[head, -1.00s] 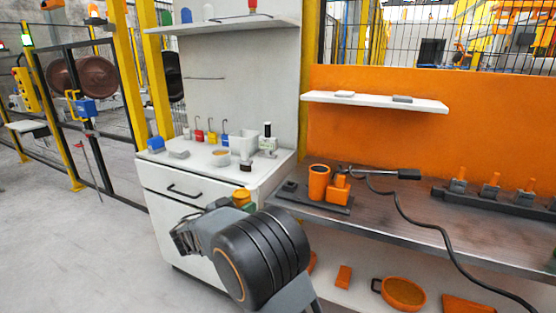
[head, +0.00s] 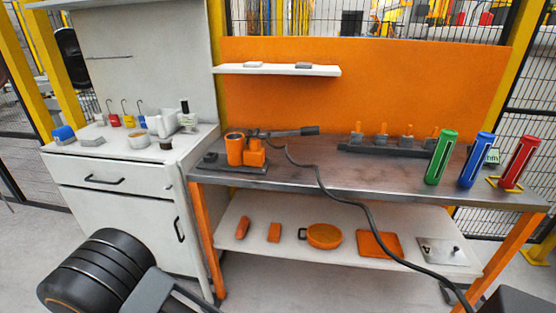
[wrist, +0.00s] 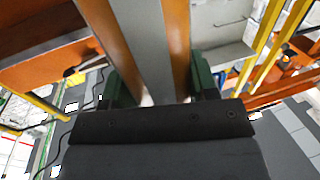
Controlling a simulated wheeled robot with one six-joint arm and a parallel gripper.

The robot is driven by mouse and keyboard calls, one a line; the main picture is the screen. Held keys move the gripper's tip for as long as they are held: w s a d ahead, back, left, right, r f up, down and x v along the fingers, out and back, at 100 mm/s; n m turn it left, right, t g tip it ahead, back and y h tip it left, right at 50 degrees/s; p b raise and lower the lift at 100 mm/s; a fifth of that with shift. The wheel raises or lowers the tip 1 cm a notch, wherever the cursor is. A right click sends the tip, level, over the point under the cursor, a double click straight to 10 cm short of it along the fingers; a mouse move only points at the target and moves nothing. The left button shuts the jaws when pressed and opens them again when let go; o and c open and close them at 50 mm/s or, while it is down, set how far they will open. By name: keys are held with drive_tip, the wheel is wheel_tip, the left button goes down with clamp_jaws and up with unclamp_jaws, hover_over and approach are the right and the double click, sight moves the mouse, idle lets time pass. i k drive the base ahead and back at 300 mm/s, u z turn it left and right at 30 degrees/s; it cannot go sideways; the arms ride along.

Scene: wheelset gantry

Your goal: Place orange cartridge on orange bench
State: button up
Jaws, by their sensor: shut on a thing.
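The orange cartridge (wrist: 178,40) is between the dark green-padded fingers of my gripper (wrist: 160,82) in the wrist view. It appears as two orange sides with a grey strip between them, running up out of the frame. My gripper is shut on it; its far end is cut off. In the head view only part of my arm shows at the lower left; the gripper and cartridge are out of that frame. The orange bench (head: 370,178) has a grey metal top, an orange back panel and orange legs.
Green (head: 441,158), blue (head: 477,160) and red (head: 519,162) cartridges stand tilted at the bench's right. An orange pump-like tool (head: 246,150) with a black hose is at its left. A dark rack (head: 375,149) lies behind. The front middle top is mostly clear, crossed by the hose.

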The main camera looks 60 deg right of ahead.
sight(387, 174)
drive_tip(key=u, duration=1.45)
drive_tip(key=k, duration=1.95)
drive_tip(key=z, duration=0.4)
